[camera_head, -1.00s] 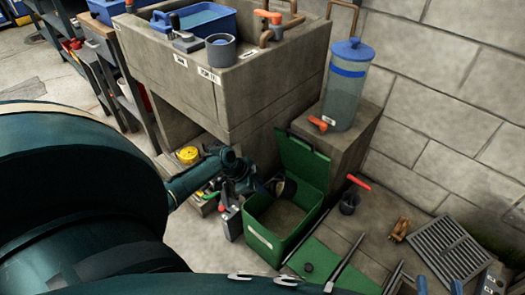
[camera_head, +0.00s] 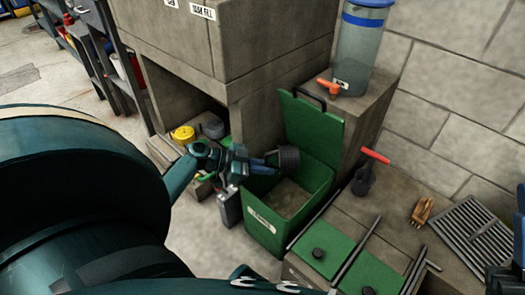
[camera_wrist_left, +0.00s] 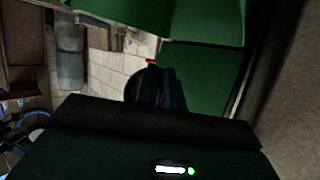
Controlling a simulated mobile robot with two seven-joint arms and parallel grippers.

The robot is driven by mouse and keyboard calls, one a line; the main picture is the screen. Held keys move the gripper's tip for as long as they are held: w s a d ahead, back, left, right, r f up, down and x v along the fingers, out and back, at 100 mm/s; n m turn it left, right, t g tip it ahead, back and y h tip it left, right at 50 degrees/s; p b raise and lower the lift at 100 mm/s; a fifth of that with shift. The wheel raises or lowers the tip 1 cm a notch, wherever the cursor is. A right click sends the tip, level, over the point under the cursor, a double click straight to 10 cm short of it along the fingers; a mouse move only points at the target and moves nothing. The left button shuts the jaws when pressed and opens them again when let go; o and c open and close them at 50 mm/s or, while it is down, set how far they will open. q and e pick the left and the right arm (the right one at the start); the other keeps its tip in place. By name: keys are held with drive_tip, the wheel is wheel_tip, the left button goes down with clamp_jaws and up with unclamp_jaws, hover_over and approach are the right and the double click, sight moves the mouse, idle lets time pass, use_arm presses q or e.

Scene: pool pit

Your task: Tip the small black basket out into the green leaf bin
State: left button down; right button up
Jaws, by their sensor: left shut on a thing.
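The green leaf bin (camera_head: 272,230) stands on the floor with its lid (camera_head: 312,128) raised at the back. The part of its inside that shows looks empty. My left gripper (camera_head: 272,159) is shut on the small black basket (camera_head: 289,158) and holds it over the back left of the bin, in front of the lid. The basket's ribbed side shows; I cannot tell which way its mouth faces or what it holds. In the left wrist view the dark fingers (camera_wrist_left: 165,88) partly hide the basket, with green bin walls (camera_wrist_left: 205,75) beyond.
A concrete block with a clear water container (camera_head: 365,45) stands behind the bin. A red-handled tool in a dark pot (camera_head: 364,178), a metal grate (camera_head: 472,240) and green lids (camera_head: 318,248) lie to the right. A grey canister (camera_head: 229,207) stands close left.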

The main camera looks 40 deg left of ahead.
use_arm(q)
drive_tip(key=shift+w+d+f+t+h+p, duration=0.15)
drive_tip(key=shift+f+t+h+p, duration=0.15)
drive_tip(key=shift+t+h+p, duration=0.15)
drive_tip(key=shift+w+d+f+t+h, duration=0.2)
drive_tip(key=shift+f+t+h, duration=0.2)
drive_tip(key=shift+t+h, duration=0.2)
drive_tip(key=shift+w+d+f+t+h, duration=0.1)
drive_tip(key=shift+d+f+t+h, duration=0.05)
drive_tip(key=shift+f+t+h, duration=0.4)
drive_tip(key=shift+r, duration=0.15)
